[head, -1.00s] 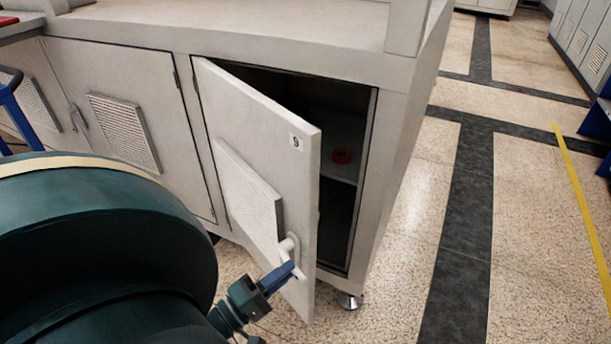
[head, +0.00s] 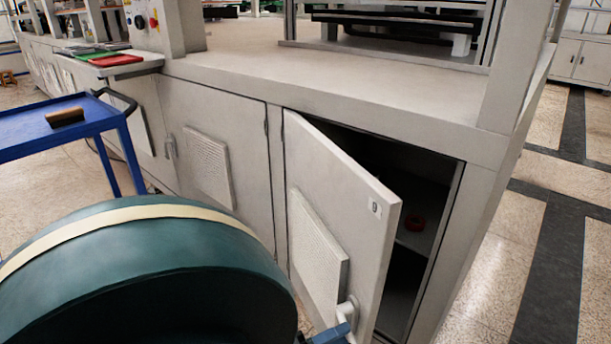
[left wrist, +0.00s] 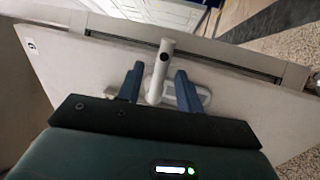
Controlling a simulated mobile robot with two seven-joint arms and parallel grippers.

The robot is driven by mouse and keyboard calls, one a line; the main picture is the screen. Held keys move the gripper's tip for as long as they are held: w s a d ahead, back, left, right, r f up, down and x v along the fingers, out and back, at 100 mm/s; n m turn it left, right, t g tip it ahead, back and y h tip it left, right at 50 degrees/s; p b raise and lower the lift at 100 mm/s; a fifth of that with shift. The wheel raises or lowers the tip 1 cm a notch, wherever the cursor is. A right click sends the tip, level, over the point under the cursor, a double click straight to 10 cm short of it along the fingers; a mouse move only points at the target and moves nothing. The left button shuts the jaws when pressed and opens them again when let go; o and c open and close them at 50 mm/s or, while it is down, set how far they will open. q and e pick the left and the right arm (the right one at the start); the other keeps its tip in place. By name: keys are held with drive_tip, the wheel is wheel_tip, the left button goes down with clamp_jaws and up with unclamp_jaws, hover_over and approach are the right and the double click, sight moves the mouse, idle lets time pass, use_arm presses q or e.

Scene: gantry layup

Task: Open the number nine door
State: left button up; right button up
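The number nine door (head: 340,215) is a pale grey cabinet door with a small "9" label and a vent panel. It stands partly open, its free edge swung out from the frame. Its handle (head: 347,308) is near the bottom of the head view. My left gripper (head: 335,333) is at the handle, mostly cut off by the frame's lower edge. In the left wrist view, the two blue fingers of my left gripper (left wrist: 160,72) stand apart, one on each side of the white handle (left wrist: 157,80), with gaps visible. My right gripper is not in view.
A blue cart (head: 60,130) with a brown block on top stands at the left. Another closed door (head: 215,150) is beside door nine. Floor at the right is clear.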

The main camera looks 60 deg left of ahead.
use_arm(q)
drive_tip(key=p+v, duration=0.1)
drive_tip(key=v, duration=1.2)
drive_tip(key=shift+f, duration=0.1)
